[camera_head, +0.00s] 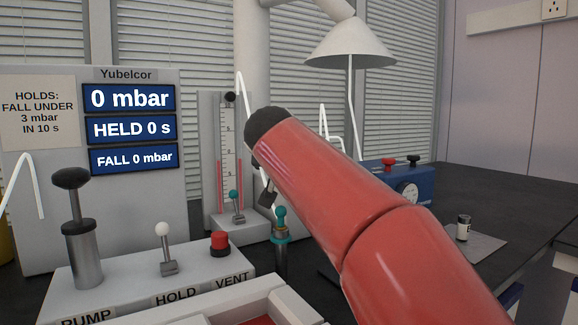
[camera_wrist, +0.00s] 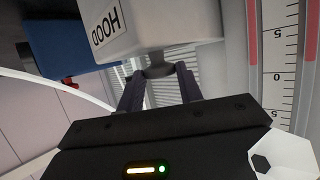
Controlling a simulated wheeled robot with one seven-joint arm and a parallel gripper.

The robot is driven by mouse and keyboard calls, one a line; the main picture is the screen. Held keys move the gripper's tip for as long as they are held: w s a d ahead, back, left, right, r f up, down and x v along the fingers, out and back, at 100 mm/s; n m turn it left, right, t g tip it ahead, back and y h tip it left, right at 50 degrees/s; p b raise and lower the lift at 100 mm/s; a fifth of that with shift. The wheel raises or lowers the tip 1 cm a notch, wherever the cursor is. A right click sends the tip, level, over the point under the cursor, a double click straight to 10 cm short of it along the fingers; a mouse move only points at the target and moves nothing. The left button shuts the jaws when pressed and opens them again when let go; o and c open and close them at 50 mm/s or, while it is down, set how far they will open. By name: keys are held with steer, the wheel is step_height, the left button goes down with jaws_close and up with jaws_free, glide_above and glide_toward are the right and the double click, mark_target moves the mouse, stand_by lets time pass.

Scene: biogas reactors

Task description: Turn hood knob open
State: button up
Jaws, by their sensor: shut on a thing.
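The hood knob (camera_wrist: 158,71) is a short grey knob on the underside of a pale box (camera_wrist: 170,25). The box carries a HOOD label that appears upside down in the wrist view. My gripper (camera_wrist: 158,77) has its two dark fingers on either side of the knob and is shut on it. The fingers partly cover the knob, so its exact angle is hard to tell. In the head view my red arm hides the knob, the labelled box and most of my gripper. A white conical hood (camera_head: 350,45) hangs above and behind the arm.
A panel (camera_head: 130,175) reading 0 mbar stands left, behind a console (camera_head: 130,285) with pump, hold and vent controls. A scaled tube column (camera_head: 227,150) stands mid-view. A blue gauge box (camera_head: 425,190) and small vial (camera_head: 463,228) are right. The right bench is mostly clear.

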steer(key=n+y, duration=0.1)
steer(key=n+y+p, duration=0.1)
steer(key=d+y+p, duration=0.1)
steer(key=shift+r+n+y, duration=0.25)
steer(key=shift+n+y, duration=0.05)
steer(key=shift+n, duration=0.1)
steer(key=shift+w+d+n+y+p, duration=0.1)
steer(key=shift+n+y+p, duration=0.35)
steer(key=shift+n+y, duration=0.25)
steer(key=shift+w+d+f+n+g+y, duration=0.1)
steer(key=shift+f+n+g+y, duration=0.15)
steer(key=shift+n+g+y, duration=0.5)
steer(key=shift+n+y+b, duration=0.5)
steer(key=shift+n+y, duration=0.15)
steer(key=shift+y, duration=0.1)
steer(key=shift+n+g, duration=0.3)
steer(key=shift+g, duration=0.05)
steer(key=o, duration=1)
steer(key=shift+c, duration=0.2)
